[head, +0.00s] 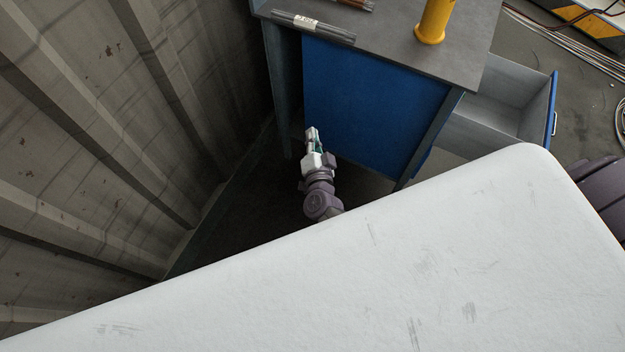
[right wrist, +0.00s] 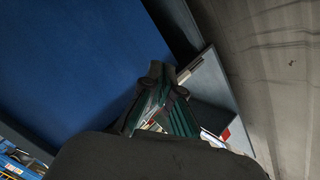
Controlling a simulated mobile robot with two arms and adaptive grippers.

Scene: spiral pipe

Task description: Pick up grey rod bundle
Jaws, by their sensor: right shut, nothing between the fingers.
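The grey rod bundle (head: 313,26) lies on top of the workbench near its left front edge in the head view. It has a white label around its middle. My right gripper (head: 311,130) is in front of the blue side of the bench, apart from the bundle and lower in the picture. In the right wrist view its fingers (right wrist: 163,75) are shut and hold nothing. The bundle cannot be made out clearly in the right wrist view. My left gripper is not in view.
The workbench top (head: 400,56) carries a yellow cylinder (head: 433,22) and brown rods (head: 354,4) at the back. An open drawer (head: 500,104) sticks out on the right. A corrugated metal wall (head: 100,120) stands close on the left.

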